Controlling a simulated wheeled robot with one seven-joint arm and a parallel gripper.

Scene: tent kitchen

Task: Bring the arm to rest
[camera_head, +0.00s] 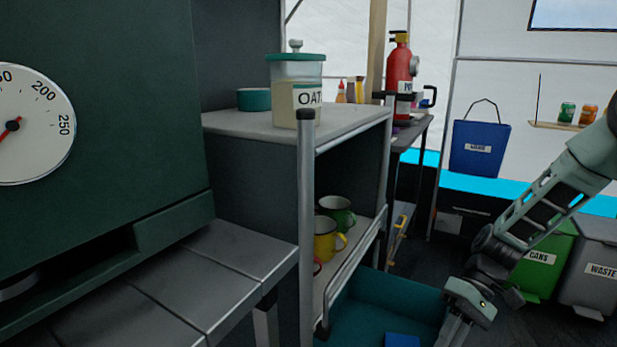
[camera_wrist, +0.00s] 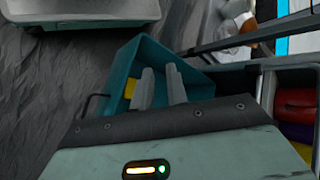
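My arm comes in from the right edge in the head view and reaches down to the bottom. My gripper (camera_head: 455,332) is partly cut off there, beside the teal open bin (camera_head: 375,297). In the wrist view my gripper (camera_wrist: 159,69) shows two grey fingers apart with nothing between them. The fingers are seen against the teal bin (camera_wrist: 117,78), which has something yellow (camera_wrist: 129,88) in it. I cannot tell how high the fingers are above the bin.
A trolley (camera_head: 350,128) carries an oats jar (camera_head: 300,72) on top and a yellow mug (camera_head: 325,245) and green mug (camera_head: 340,210) below. A green oven (camera_head: 110,120) fills the left. A cans bin (camera_head: 545,260) and waste bin (camera_head: 590,268) stand right, behind my arm.

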